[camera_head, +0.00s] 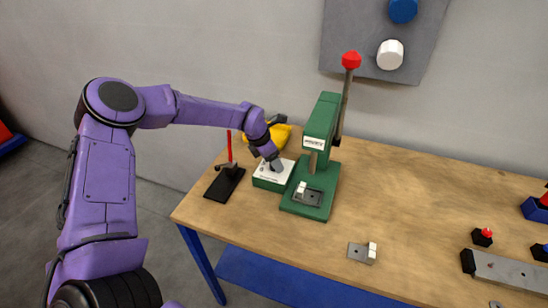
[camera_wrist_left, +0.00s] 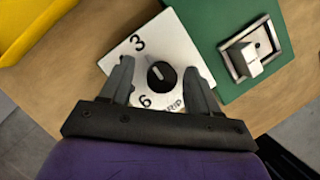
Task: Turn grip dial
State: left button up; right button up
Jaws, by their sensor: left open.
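The grip dial (camera_wrist_left: 161,76) is a black knob with a white pointer line on a white plate (camera_wrist_left: 185,48), marked with 3, 6 and the word GRIP in the left wrist view. The plate tops a green box (camera_head: 270,180), which stands left of the green press (camera_head: 322,140) in the head view. My left gripper (camera_wrist_left: 160,78) is open, with one finger on each side of the dial; I cannot tell whether they touch it. In the head view my left gripper (camera_head: 274,160) is over the box and hides the dial. My right gripper is not in view.
A black stand with a red rod (camera_head: 230,165) is left of the box. A yellow bin (camera_head: 280,134) is behind it. A small metal block (camera_head: 362,252) lies at the front. Tools and a grey rail (camera_head: 510,271) are at right. The table's middle right is clear.

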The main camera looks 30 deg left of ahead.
pick_arm(q)
jog(key=shift+s+r, duration=0.2)
jog(key=shift+s, duration=0.15)
jog(key=shift+f, duration=0.1)
jog(key=c, duration=1)
jog(key=shift+c, duration=0.2)
jog(key=n+b, duration=0.2)
jog(key=b, duration=0.1)
jog(key=shift+d+f+t+y, duration=0.1)
jog(key=shift+f+t+y, duration=0.1)
jog(key=shift+t+y, duration=0.15)
jog(key=shift+n+y+b, duration=0.55)
jog(key=shift+n+b, duration=0.6)
jog(key=shift+n, duration=0.05)
jog(key=shift+d+r+n+y+b, duration=0.15)
jog(key=shift+n+y+b, duration=0.45)
jog(key=shift+n+b, duration=1.05)
jog(key=shift+r, duration=0.1)
